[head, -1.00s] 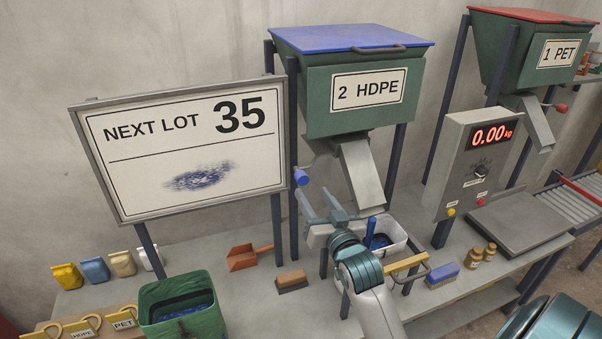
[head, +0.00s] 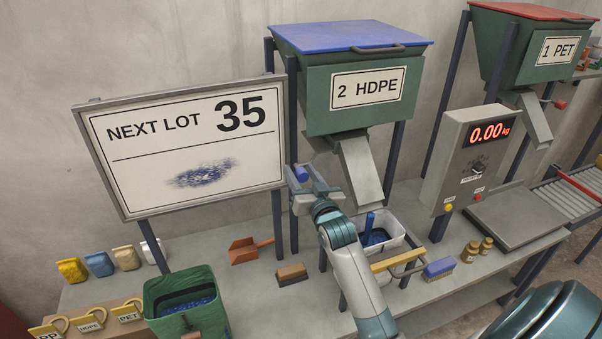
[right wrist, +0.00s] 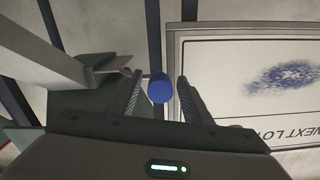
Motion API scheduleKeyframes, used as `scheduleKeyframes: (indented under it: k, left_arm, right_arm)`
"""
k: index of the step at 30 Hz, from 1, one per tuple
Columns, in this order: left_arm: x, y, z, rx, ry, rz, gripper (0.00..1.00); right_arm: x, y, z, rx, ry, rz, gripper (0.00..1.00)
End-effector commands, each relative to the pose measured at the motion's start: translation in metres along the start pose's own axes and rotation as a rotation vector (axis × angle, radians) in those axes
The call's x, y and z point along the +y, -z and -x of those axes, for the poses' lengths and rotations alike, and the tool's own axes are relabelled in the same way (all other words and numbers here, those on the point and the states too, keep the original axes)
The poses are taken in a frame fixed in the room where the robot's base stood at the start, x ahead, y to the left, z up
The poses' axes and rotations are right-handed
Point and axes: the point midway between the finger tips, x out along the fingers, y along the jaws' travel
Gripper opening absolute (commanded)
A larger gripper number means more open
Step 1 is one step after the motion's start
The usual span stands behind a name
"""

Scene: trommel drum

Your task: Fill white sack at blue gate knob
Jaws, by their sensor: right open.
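The blue gate knob (head: 301,173) sits at the left of the chute under the hopper marked 2 HDPE (head: 325,95). My right gripper (head: 303,180) is open around it. In the right wrist view the knob (right wrist: 160,88) shows between the two open fingers (right wrist: 160,80), with a gap on each side; contact does not show. A small white sack (head: 152,251) stands on the bench at the left, at the right end of a row of small sacks. It is apart from the chute (head: 363,172). My left gripper is not in view.
A white bin (head: 398,226) with blue material and a blue scoop stands below the chute. A green tub (head: 165,283), a red-brown scoop (head: 250,250) and a brush (head: 291,275) are on the bench. The sign (head: 190,150) stands close left of the knob. A scale (head: 512,217) is at the right.

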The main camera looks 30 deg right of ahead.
Motion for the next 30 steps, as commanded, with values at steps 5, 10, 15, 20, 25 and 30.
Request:
scheduleKeyframes:
  k: [5,10,15,20,25,30]
  left_arm:
    - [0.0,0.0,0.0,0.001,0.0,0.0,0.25]
    - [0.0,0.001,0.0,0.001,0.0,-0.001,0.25]
    - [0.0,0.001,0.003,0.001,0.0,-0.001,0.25]
    - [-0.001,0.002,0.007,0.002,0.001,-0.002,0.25]
    - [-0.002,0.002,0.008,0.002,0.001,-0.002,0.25]
    - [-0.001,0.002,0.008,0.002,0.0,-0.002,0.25]
  right_arm:
    - [0.0,0.0,0.0,0.0,0.0,0.0,0.11]
    - [0.0,0.0,0.0,0.0,0.0,0.0,0.0]
    - [0.014,0.003,0.0,-0.001,-0.001,0.003,0.0]
    - [0.044,0.01,0.0,-0.001,-0.003,0.004,0.0]
    - [0.066,0.014,0.0,0.0,-0.002,0.002,0.0]
    - [0.07,0.015,0.0,0.001,-0.003,0.0,0.0]
